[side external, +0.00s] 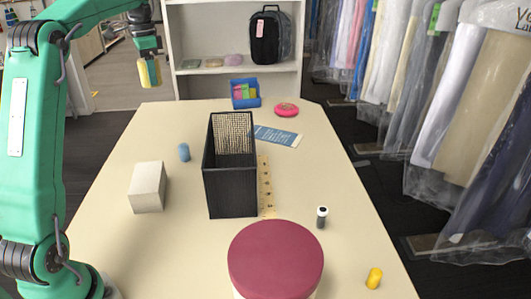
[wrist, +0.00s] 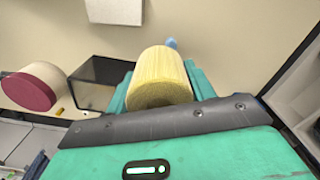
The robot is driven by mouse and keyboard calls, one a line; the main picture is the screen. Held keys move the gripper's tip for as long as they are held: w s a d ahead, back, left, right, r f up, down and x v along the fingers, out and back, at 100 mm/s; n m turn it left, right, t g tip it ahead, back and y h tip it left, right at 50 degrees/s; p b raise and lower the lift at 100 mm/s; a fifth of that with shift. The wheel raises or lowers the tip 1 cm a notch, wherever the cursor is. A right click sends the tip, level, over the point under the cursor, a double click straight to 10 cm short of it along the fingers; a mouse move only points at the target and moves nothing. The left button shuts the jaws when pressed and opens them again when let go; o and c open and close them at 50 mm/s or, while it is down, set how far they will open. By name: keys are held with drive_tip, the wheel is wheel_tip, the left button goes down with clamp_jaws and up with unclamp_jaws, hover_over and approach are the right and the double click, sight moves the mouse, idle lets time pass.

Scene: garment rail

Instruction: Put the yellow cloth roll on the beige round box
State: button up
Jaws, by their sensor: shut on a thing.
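The yellow cloth roll (side external: 149,73) is a short, upright-looking cylinder at the upper left of the side view. My gripper (side external: 149,63) is shut on it and holds it in the air beyond the table's far left side. In the wrist view the roll (wrist: 158,78) sits between the green fingers of my gripper (wrist: 160,86). The beige round box (side external: 275,258) has a dark red lid and stands at the table's near edge, its beige wall mostly hidden or cut off. It also shows in the wrist view (wrist: 48,73), far from the roll.
A tall black mesh bin (side external: 230,185) stands mid-table, with a ruler (side external: 265,185) beside it. A white block (side external: 147,187) and small blue cylinder (side external: 184,152) are left. A small dark cylinder (side external: 322,217) and yellow cylinder (side external: 374,278) are right. A blue container (side external: 244,101) stands at the back.

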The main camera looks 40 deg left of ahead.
drive_tip(key=w+d+m, duration=0.2)
drive_tip(key=d, duration=0.7)
drive_tip(key=w+d+m, duration=0.2)
drive_tip(key=d, duration=0.8)
drive_tip(key=s+d+m, duration=0.2)
drive_tip(key=d, duration=0.8)
drive_tip(key=s+d+m, duration=0.2)
drive_tip(key=d+m, duration=0.1)
drive_tip(key=d, duration=0.7)
drive_tip(key=s+d+m, duration=0.9)
drive_tip(key=s+d, duration=1.2)
drive_tip(key=s, duration=0.4)
drive_tip(key=f, duration=0.5)
drive_tip(key=shift+w+a+f, duration=0.1)
drive_tip(key=shift+w+f, duration=0.1)
drive_tip(key=shift+w, duration=0.15)
drive_tip(key=shift+w, duration=0.1)
